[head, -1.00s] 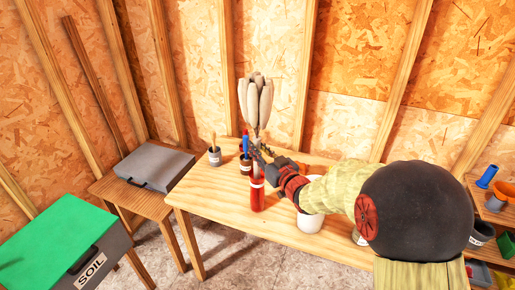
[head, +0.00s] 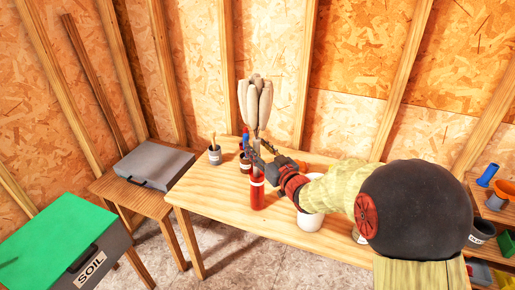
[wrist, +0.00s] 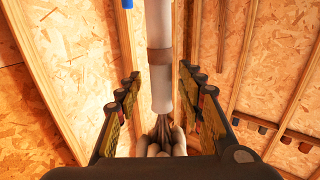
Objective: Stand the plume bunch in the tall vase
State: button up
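The plume bunch (head: 255,102) has pale, fat plumes on a thin stem and stands nearly upright above the red tall vase (head: 257,193). Its lower stem meets the vase mouth and appears to be inside; the stem end is hidden. A gap shows on each side, and the plumes (wrist: 160,145) appear at the bottom.
A grey pot (head: 214,157), a dark red-brown jar (head: 245,165) and a blue item (head: 246,139) stand left of and behind the vase on the wooden table (head: 222,200). A white container (head: 311,222) is close under my arm. The table's left front is clear.

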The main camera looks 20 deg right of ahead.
jog(key=v, duration=1.2)
dwell(0.7)
jog(key=s+d+r+m+g+h, duration=0.3)
jog(key=s+d+g+h, duration=0.15)
jog(key=s+h, duration=0.3)
jog(key=s+a+f+g+y, duration=0.1)
jog(key=s+a+g, duration=0.2)
jog(key=s, duration=0.8)
jog(key=s+a+f+g+y, duration=0.1)
jog(key=s+a+g, duration=0.3)
jog(key=s, duration=0.6)
jog(key=shift+s+a, duration=0.35)
jog(key=shift+a, duration=0.2)
